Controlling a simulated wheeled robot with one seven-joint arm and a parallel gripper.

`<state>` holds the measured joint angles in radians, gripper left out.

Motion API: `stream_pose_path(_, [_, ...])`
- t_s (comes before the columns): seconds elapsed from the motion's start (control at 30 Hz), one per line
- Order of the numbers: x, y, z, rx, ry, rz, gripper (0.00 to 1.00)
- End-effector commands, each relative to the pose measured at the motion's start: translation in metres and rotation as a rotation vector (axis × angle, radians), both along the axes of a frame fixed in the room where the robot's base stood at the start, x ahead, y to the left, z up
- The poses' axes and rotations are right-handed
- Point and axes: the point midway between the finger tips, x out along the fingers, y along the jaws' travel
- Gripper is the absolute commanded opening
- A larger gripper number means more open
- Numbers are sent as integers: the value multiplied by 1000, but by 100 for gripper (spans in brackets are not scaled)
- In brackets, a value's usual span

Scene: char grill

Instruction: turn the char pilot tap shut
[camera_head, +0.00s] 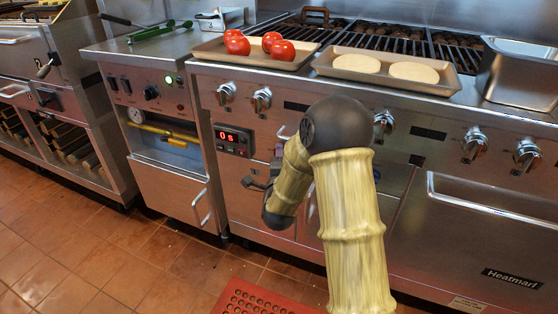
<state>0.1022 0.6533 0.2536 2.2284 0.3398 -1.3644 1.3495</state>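The char grill front (400,190) is a steel panel across the middle and right, with several round control knobs, one of them here (262,99). I cannot make out a pilot tap for certain. My arm, with pale yellow ribbed links and a dark joint, stands in front of the panel and hides part of it. My gripper (258,183) seems to be the small dark end beyond the lower link, close to the panel under the red display. It is mostly hidden, and I cannot tell whether it is open or touches anything.
A tray of tomatoes (218,52) and a tray with two pale round pieces (440,88) sit on the grill's front ledge. A steel pan (515,88) stands at right. A red mat (255,300) lies on the tiled floor.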

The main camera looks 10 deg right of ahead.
Motion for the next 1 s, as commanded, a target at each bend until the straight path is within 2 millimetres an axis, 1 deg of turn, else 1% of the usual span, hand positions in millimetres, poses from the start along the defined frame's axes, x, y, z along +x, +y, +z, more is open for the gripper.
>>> stream_pose_path(0.17, [-1,0,1,0,-1,1,55])
stream_pose_path(0.27, [-5,2,1,0,-1,1,55])
stream_pose_path(0.37, [-14,4,1,0,0,2,55])
stream_pose_path(0.47, [-29,8,2,-2,1,2,55])
stream_pose_path(0.77, [-86,22,1,-1,2,3,55])
stream_pose_path(0.83, [-88,22,4,0,4,0,55])
stream_pose_path(1.0, [-94,23,3,0,5,-2,55])
